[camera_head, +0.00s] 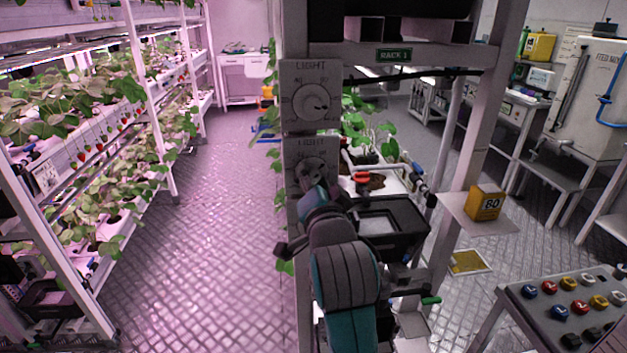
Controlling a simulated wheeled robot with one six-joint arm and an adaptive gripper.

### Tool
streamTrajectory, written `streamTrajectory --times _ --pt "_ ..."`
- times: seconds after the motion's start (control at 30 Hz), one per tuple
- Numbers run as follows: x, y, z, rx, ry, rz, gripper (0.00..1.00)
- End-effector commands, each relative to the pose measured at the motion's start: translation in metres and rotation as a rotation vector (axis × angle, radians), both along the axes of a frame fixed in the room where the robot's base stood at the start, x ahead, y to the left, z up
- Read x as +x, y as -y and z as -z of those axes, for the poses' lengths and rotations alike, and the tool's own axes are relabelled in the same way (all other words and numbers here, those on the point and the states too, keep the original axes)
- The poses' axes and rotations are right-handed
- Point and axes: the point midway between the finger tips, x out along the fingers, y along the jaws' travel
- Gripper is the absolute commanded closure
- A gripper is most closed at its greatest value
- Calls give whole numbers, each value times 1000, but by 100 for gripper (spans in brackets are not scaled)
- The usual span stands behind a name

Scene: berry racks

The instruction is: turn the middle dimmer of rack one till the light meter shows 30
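The RACK 1 sign (394,55) hangs on the rack's crossbar. On its front post are two white LIGHT dimmer panels with round knobs. The upper dimmer (311,102) is fully in view. The dimmer below it (311,163) is partly covered by my arm's end. Any lower dimmer is hidden behind my arm. My gripper (313,186) is at the lower visible dimmer's knob, seen from behind; its fingers are hidden, so I cannot tell whether they touch or grip the knob. The yellow light meter (486,203) stands on a small white shelf and reads 80.
A dark crate (396,216) and strawberry plants (368,130) are in the rack beside my arm. A button console (566,306) stands at the lower right. Another plant rack (150,75) is on the left. The aisle floor (215,230) between is clear.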

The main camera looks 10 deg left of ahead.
Motion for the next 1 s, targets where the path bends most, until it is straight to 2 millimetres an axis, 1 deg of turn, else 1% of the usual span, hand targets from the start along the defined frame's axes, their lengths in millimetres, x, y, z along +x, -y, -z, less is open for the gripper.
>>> streamTrajectory --times 0.03,0.13,0.4,0.57,0.77,1.0 --pt "0 0 0 0 0 0 74" --pt "0 0 0 0 0 0 99" --pt "0 0 0 -6 2 0 100" --pt "0 0 0 -40 12 0 100" --pt "1 0 0 -148 43 0 100" --pt "1 0 0 -350 101 1 100"
